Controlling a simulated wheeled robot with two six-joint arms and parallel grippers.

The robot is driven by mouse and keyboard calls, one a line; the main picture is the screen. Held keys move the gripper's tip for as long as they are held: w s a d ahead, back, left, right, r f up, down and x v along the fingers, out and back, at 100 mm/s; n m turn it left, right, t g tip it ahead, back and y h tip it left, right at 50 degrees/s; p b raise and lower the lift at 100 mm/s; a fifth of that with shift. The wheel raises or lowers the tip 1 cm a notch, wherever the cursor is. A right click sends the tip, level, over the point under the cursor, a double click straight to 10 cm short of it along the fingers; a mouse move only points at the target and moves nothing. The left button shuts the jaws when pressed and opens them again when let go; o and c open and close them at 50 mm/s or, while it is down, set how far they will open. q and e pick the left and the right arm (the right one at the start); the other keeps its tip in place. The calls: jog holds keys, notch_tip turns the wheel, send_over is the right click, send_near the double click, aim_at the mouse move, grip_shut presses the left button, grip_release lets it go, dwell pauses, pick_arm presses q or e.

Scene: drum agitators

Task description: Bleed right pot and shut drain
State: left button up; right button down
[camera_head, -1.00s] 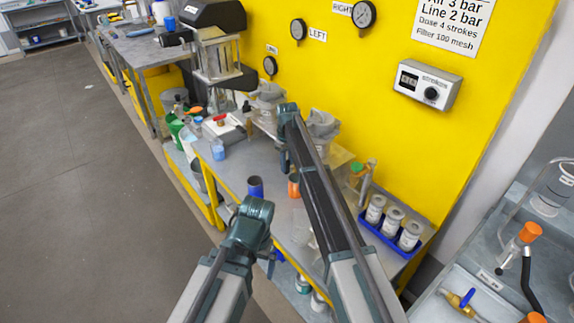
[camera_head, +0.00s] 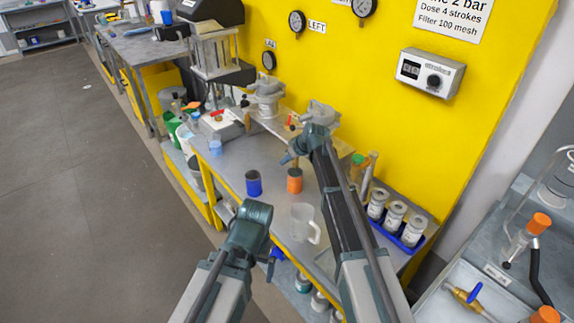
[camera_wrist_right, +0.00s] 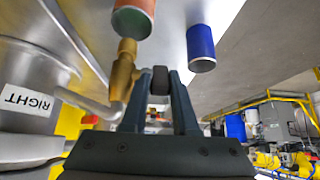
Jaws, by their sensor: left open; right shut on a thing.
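The right pot (camera_head: 322,114), a grey lidded vessel, stands at the yellow wall; my right arm partly covers it. The right wrist view shows its side with a RIGHT label (camera_wrist_right: 27,100). A brass drain valve (camera_wrist_right: 123,72) sticks out from a pipe there. My right gripper (camera_wrist_right: 160,82) is shut on a dark rounded knob beside the brass body. In the head view the right gripper (camera_head: 288,159) is small, just below the pot. My left gripper (camera_head: 271,264) is open and apart from everything, in front of the bench edge.
On the bench stand a blue cup (camera_head: 253,184), an orange cup (camera_head: 294,181) and a clear jug (camera_head: 305,222). A blue rack (camera_head: 397,236) holds white-labelled jars at the right. Another pot (camera_head: 267,92) stands farther back. The floor at left is clear.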

jog(key=shift+s+d+f+t+y+b, duration=0.1)
jog(key=shift+f+t+y+b, duration=0.15)
jog(key=shift+t+y+b, duration=1.95)
jog(key=shift+s+f+t+h+b, duration=0.15)
jog(key=shift+t+b, duration=0.65)
jog(key=shift+b, duration=3.15)
jog(key=shift+s+d+f+t+y+b, duration=0.1)
jog(key=shift+f+t+y+b, duration=0.2)
jog(key=shift+t+y+b, duration=1.9)
jog(key=shift+g+h+b, duration=0.6)
jog(key=shift+h+b, duration=0.25)
jog(key=shift+h, duration=0.3)
jog(key=c, duration=1)
grip_release()
jog(key=shift+o, duration=0.2)
jog(key=v, duration=1.3)
jog(key=shift+s+d, duration=0.25)
